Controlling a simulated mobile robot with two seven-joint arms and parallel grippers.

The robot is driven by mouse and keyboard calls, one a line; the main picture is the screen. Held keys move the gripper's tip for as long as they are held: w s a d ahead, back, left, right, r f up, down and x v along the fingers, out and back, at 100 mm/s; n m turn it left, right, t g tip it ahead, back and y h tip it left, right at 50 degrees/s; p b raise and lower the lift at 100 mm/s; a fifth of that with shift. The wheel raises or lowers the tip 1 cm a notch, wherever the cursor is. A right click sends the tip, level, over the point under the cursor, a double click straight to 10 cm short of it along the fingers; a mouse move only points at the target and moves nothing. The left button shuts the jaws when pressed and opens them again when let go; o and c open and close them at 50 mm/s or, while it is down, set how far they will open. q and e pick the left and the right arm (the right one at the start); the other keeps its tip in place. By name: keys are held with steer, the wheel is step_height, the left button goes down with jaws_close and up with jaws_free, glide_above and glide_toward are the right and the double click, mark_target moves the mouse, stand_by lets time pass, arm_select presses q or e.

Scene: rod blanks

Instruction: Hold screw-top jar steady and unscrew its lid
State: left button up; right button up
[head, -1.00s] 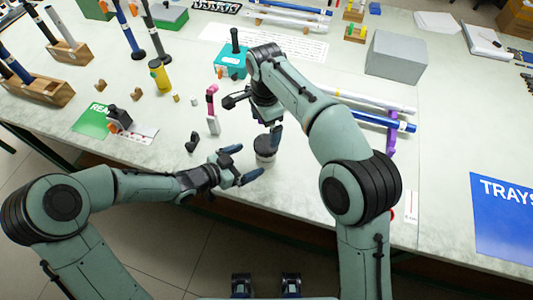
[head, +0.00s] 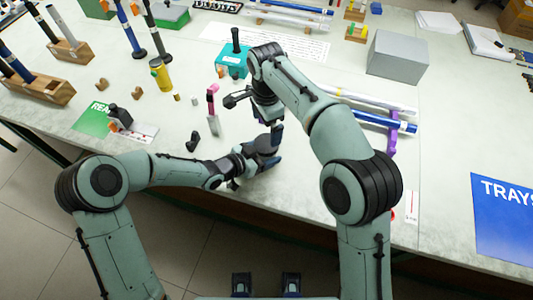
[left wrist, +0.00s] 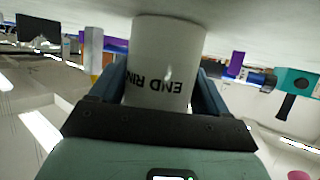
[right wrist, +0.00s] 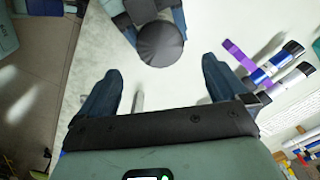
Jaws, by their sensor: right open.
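The white screw-top jar (left wrist: 165,60), with black lettering that reads upside down, stands between the two fingers of my left gripper (left wrist: 165,95) in the left wrist view. The fingers lie close along both sides of the jar; whether they press on it I cannot tell. Its dark round lid (right wrist: 161,45) shows from above in the right wrist view and is on the jar. My right gripper (right wrist: 160,88) is open and empty, fingers pointing down, with the lid just past the gap between them. In the head view the arms largely hide the jar.
A pink-topped part (head: 212,100) and a small black part (head: 193,142) stand left of the jar. A teal box (head: 232,66) is behind it. White and blue rods on a purple rest (head: 391,137) lie to the right. The table's front edge is close.

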mark_target(266, 143)
arm_select(q)
jaws_close()
arm_select(e)
steer(key=shift+f+n, duration=0.2)
steer(key=shift+n, duration=0.7)
steer(key=n, duration=0.2)
steer(key=shift+n, duration=0.3)
step_height(266, 143, down, 8)
steer(key=shift+r, duration=0.2)
steer(key=c, duration=1)
steer(key=n, duration=0.7)
steer(key=shift+c, duration=0.3)
